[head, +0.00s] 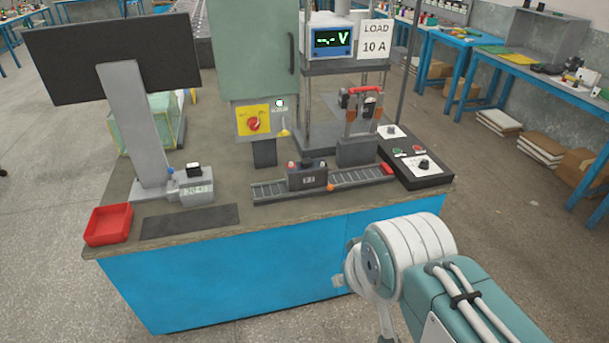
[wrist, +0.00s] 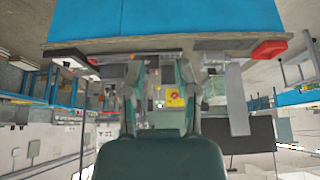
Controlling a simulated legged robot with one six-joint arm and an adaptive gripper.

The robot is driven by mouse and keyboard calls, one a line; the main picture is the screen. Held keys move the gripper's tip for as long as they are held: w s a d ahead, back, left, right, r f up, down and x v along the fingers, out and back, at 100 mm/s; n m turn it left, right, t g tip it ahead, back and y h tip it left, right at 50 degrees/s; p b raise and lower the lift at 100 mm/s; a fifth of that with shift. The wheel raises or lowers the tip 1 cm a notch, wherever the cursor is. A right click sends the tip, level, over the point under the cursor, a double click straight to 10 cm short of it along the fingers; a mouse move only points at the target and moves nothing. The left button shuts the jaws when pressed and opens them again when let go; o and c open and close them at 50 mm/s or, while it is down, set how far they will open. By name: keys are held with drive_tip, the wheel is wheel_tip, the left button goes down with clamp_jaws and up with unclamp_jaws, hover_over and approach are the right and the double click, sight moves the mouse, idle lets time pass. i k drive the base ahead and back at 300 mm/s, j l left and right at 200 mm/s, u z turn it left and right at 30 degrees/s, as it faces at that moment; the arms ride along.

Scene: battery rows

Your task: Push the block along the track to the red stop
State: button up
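The block (head: 307,177) is dark, box-shaped and upright, with a small label and terminals on top. It sits on the grey track (head: 268,191), left of the track's middle. The red stop (head: 387,168) is at the track's right end, with bare track between it and the block. My gripper (wrist: 159,75) shows in the wrist view, its two fingers apart with nothing seen between them. The wrist view is upside down, and the block is too small to make out there.
A red tray (head: 108,226) and a dark mat (head: 190,221) lie on the bench's left. A monitor (head: 112,58) stands behind them. A green cabinet (head: 265,50) and a clamp fixture (head: 358,125) stand behind the track. A black control box (head: 420,172) sits right of it.

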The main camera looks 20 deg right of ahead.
sight(308, 173)
drive_tip(key=i, duration=1.4)
